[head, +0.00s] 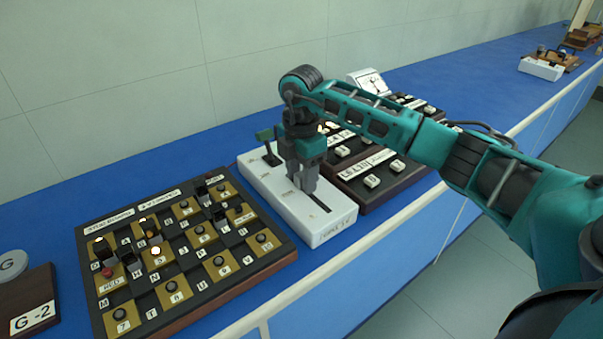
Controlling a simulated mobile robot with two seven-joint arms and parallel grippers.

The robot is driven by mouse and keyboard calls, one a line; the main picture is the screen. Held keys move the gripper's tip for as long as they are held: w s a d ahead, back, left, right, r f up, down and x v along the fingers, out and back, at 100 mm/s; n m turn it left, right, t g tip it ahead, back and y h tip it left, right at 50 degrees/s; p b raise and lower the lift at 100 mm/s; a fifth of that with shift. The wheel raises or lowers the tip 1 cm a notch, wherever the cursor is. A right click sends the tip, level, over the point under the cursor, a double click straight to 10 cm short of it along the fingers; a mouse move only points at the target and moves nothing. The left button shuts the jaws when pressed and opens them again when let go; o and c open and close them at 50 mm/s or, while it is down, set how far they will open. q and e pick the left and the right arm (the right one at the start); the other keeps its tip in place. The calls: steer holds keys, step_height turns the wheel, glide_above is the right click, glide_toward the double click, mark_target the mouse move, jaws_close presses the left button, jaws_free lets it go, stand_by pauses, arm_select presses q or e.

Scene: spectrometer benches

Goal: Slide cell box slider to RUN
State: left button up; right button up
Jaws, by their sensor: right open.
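The white cell box (330,229) lies on the blue bench in the middle of the head view, with a dark slot in its top. A dark lever with a green top (266,138) stands near its far left end. My right gripper (304,185) points down over the middle of the box, at the slot's visible end. It is open. The slider knob is not clear; the fingers may hide it. I cannot tell whether they touch it, and the small markings on the box are too small to read. My left gripper is not in view.
A checkered panel (187,292) with several knobs and lit lamps lies left of the box. Dark panels with white switches (371,181) lie close on the right. The bench's pale front edge (385,233) runs in front.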

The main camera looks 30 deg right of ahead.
mark_target(301, 174)
steer(key=shift+r, duration=0.1)
step_height(301, 174, up, 13)
stand_by(0.4)
steer(key=shift+s+f, duration=0.1)
steer(key=shift+f, duration=0.1)
stand_by(0.3)
